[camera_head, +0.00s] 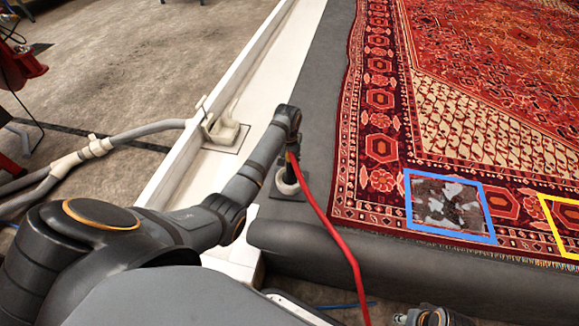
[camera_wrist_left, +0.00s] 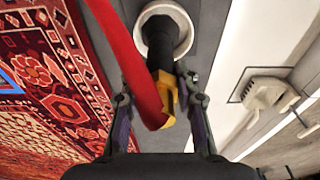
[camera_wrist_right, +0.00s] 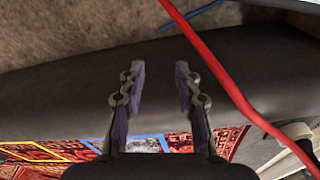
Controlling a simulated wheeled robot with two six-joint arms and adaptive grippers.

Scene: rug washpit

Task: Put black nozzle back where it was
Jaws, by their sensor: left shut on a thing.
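The black nozzle (camera_wrist_left: 158,45) has a yellow collar (camera_wrist_left: 167,92) and a red hose (camera_wrist_left: 122,50) running from it. Its far end lies within the opening of a white ring holder (camera_wrist_left: 183,20) in the left wrist view; how deep it sits I cannot tell. In the head view the holder (camera_head: 288,188) stands on the grey ledge left of the rug, with the nozzle (camera_head: 289,172) upright over it. My left gripper (camera_wrist_left: 158,82) is shut on the nozzle, just above the holder. My right gripper (camera_wrist_right: 159,70) is open and empty.
A patterned red rug (camera_head: 378,125) lies to the right on the grey platform, with blue (camera_head: 450,237) and yellow frames on it. The red hose (camera_head: 335,232) crosses the platform's front edge. A white fitting (camera_head: 223,130) with a grey pipe is at the left.

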